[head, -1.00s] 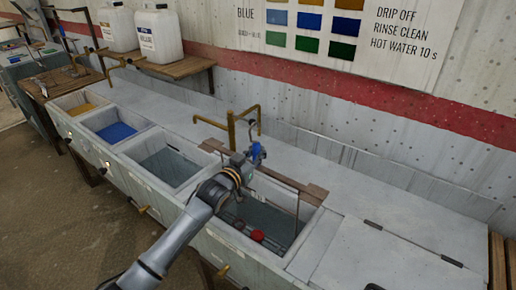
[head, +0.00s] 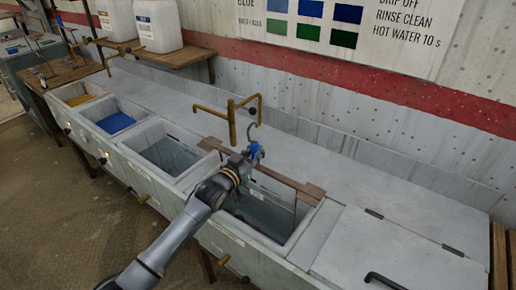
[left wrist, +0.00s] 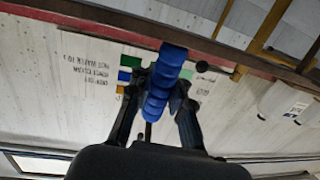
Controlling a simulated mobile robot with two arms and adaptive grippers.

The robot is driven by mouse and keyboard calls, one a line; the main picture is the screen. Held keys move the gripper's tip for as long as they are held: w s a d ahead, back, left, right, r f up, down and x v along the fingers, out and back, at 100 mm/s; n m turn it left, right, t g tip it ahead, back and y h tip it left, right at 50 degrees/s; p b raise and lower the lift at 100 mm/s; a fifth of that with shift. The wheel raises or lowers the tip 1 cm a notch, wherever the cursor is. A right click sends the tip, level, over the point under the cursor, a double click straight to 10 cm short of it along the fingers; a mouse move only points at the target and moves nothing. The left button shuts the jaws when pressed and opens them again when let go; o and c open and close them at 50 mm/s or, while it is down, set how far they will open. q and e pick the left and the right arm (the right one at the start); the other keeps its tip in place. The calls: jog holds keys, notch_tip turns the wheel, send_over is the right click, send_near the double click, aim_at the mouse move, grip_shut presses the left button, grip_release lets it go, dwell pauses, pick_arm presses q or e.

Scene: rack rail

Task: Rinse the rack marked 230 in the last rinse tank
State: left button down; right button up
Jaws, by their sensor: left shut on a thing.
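My left gripper (head: 254,153) is shut on a blue ribbed grip over the fourth tank from the left. The grip (left wrist: 162,82) shows between its fingers in the left wrist view. The fourth tank (head: 310,224) is open, with dark liquid inside. A brown bar (head: 286,181) runs along its far side. My right gripper is not in view.
A brass tap (head: 231,122) stands behind the held grip. Yellow (head: 80,99), blue (head: 116,123) and grey (head: 170,155) tanks lie to the left. A closed lid (head: 390,255) with a black handle is on the right. White canisters (head: 158,25) stand at the back.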

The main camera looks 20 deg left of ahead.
pick_arm(q)
jog(key=shift+s+a+r, duration=0.1)
jog(key=shift+s+r, duration=0.1)
jog(key=shift+s, duration=0.05)
jog(key=shift+w, duration=0.15)
jog(key=shift+d+b+x, duration=0.25)
jog(key=shift+b+x, duration=0.35)
jog(key=shift+x, duration=0.9)
jog(key=shift+r, duration=0.15)
dwell(1.7)
notch_tip(320, 180, up, 19)
jog(key=s+p, duration=0.1)
jog(key=p, duration=1.7)
jog(key=shift+s+a, duration=0.3)
jog(key=shift+s, duration=0.1)
jog(key=shift+r, duration=0.1)
